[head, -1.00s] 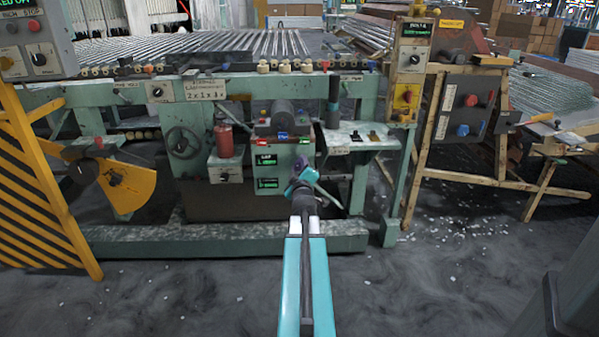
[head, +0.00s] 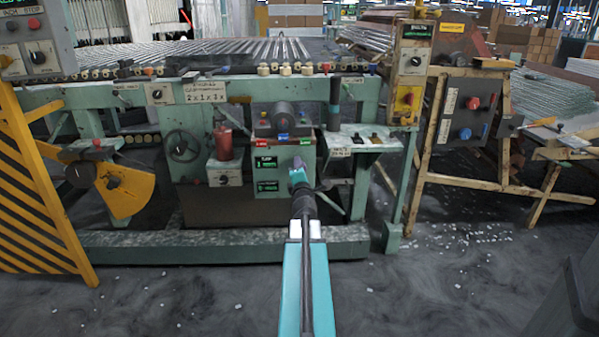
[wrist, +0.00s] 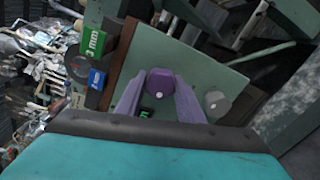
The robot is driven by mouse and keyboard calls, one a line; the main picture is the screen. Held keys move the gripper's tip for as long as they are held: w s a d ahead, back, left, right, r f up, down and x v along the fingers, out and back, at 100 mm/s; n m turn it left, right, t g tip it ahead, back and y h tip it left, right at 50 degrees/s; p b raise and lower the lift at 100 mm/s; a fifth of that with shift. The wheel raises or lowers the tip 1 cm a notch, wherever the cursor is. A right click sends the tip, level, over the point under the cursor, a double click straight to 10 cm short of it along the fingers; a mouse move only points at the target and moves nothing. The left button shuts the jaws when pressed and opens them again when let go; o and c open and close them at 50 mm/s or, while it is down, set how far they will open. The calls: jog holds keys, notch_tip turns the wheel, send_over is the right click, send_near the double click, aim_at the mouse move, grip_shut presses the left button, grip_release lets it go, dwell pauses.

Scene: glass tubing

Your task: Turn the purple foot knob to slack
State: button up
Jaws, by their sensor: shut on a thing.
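The purple foot knob (wrist: 160,86) sits on a green panel (wrist: 185,62) in the wrist view, a pale dot on its face. My gripper (wrist: 161,93) has its two purple-tinted fingers on either side of the knob, shut on it. In the head view my gripper (head: 299,178) reaches the lower front of the green machine's central control box (head: 285,158). There my wrist and fingers largely hide the knob, so its pointer setting cannot be read.
A grey knob (wrist: 216,103) sits right of the purple one. A green "3 mm" tag (wrist: 94,40) and a blue tag (wrist: 97,79) are to the left. Green display panels (head: 266,163) are left of my gripper. A shelf (head: 362,140) juts out at right.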

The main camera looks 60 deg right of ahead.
jog(key=n, duration=0.3)
jog(key=n+b, duration=0.1)
jog(key=n, duration=0.2)
jog(key=shift+s+d+f, duration=0.1)
jog(key=shift+s+f, duration=0.05)
jog(key=shift+s, duration=0.05)
jog(key=shift+n, duration=0.3)
jog(key=o, duration=1)
jog(key=shift+a, duration=0.2)
